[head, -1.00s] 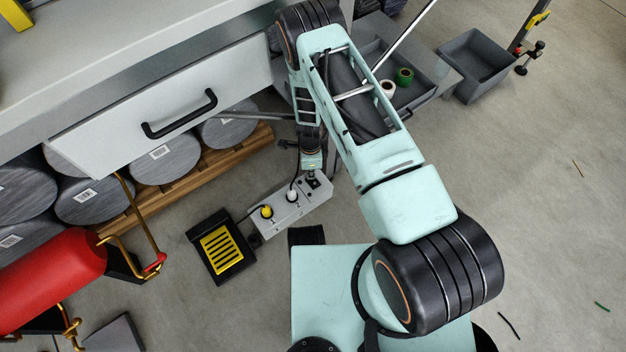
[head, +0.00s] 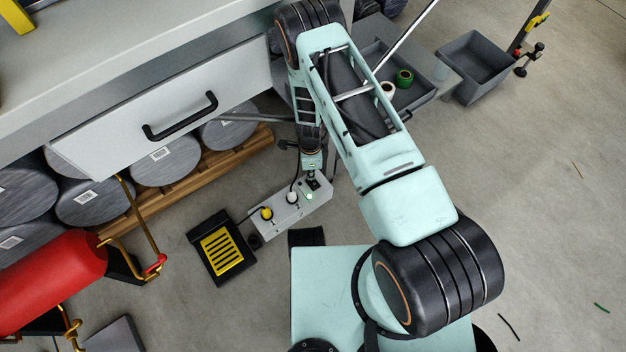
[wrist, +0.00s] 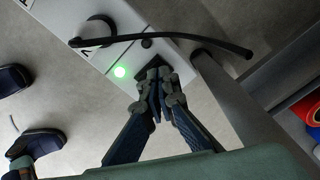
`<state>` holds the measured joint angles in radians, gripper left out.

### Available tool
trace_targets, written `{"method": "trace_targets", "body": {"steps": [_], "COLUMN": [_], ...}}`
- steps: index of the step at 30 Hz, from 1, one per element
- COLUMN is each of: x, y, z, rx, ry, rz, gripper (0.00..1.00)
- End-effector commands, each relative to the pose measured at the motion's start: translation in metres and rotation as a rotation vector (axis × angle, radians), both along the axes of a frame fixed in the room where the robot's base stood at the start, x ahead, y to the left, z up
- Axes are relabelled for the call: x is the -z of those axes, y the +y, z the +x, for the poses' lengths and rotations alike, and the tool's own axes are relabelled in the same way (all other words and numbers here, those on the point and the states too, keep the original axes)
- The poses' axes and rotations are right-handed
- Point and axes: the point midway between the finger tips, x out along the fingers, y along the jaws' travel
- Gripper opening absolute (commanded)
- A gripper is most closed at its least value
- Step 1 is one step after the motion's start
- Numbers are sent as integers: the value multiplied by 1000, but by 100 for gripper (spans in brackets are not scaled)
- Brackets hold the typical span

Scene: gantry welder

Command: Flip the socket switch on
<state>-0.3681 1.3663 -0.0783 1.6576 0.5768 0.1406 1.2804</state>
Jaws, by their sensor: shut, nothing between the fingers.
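The socket strip (head: 270,228) is a light grey box on the floor, with a yellow plug (head: 267,212) and a white plug (head: 292,197) in it. My gripper (head: 313,181) is shut and empty, pointing down at the strip's right end. In the wrist view, its fingertips (wrist: 158,92) are at a dark square switch (wrist: 150,68), mostly hidden behind them. I cannot tell whether they touch it.
A black cable (wrist: 180,36) arches over the strip close to my fingers. A table leg (wrist: 225,95) stands just right of them. A black and yellow pedal (head: 222,250) lies left of the strip. A drawer (head: 160,110) overhangs at upper left.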

Motion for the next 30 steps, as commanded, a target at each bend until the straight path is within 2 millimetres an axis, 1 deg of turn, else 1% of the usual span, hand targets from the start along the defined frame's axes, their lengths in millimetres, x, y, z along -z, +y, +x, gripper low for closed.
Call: {"method": "trace_targets", "body": {"steps": [1,18,30], "x": [-8,-52,-53], "y": [0,0,0], "z": [0,0,0], "rx": [0,0,0], "ry": [0,0,0], "rz": [0,0,0], "gripper": [0,0,0]}}
